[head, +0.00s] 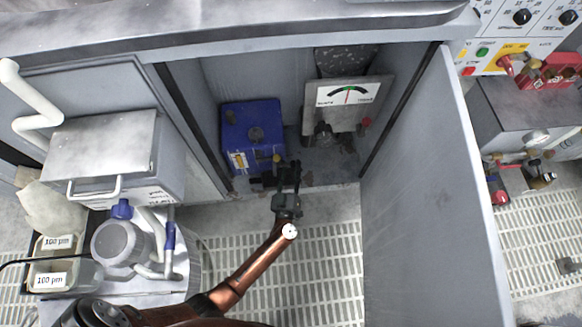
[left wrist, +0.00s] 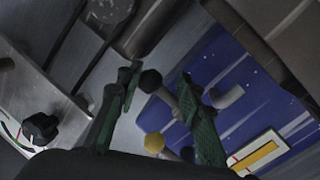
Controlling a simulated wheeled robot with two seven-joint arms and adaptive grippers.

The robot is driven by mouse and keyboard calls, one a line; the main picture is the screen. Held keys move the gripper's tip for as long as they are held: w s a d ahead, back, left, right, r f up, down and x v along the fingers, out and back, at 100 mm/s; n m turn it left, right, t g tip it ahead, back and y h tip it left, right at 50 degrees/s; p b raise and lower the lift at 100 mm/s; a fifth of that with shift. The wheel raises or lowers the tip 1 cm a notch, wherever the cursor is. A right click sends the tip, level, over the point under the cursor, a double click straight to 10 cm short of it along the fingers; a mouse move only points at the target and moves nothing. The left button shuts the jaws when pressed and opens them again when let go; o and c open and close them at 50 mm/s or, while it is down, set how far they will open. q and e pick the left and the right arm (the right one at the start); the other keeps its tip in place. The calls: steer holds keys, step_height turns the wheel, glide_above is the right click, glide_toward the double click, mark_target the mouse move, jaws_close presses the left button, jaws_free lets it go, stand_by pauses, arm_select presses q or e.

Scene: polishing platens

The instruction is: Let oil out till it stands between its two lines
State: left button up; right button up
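A blue oil unit (head: 236,118) stands in the open cabinet; part of its blue body also shows in the left wrist view (left wrist: 235,65). A small sight window (head: 239,162) with yellow oil is on its front. My left gripper (head: 289,167) is in front of the unit's lower right. Its fingers (left wrist: 158,88) are apart, with a black knob (left wrist: 150,81) between them; contact is unclear. My right gripper is not in view.
A grey unit with a dial (head: 348,95) stands right of the blue unit. The open cabinet door (head: 430,180) bounds the right side. A bench with a grey box (head: 100,150) and labelled trays (head: 60,276) is at left. Grated floor (head: 330,260) is in front.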

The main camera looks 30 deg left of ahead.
arm_select(q)
steer(key=shift+r, duration=0.1)
steer(key=c, duration=0.7)
